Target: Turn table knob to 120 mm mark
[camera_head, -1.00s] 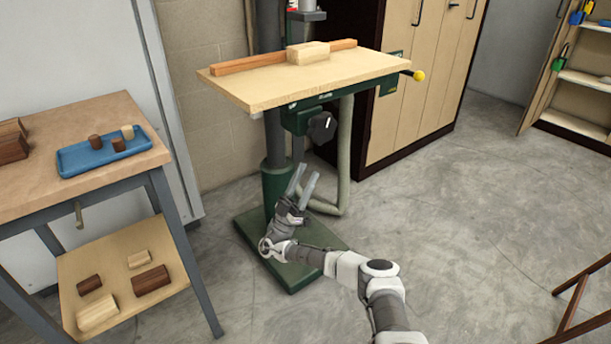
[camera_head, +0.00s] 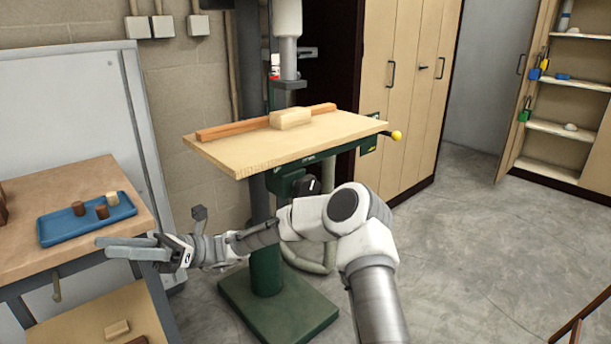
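The drill press table (camera_head: 235,155) is a light wooden board on a dark green bracket. Below its front edge is a black knob (camera_head: 307,186) with a white pointer line, partly behind my arm; no scale marks can be read. A lever with a yellow ball (camera_head: 396,136) sticks out at the table's right. My gripper (camera_head: 102,247) is well left of the knob, over the front edge of the workbench near the blue tray, its fingers pointing left. Its two fingers look apart with nothing between them, seen nearly edge-on.
A wooden workbench (camera_head: 98,178) at left carries a blue tray (camera_head: 62,232) with small wood pieces. A wood block (camera_head: 290,118) and a reddish strip (camera_head: 232,129) lie on the press table. The green base (camera_head: 285,318) stands on the floor.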

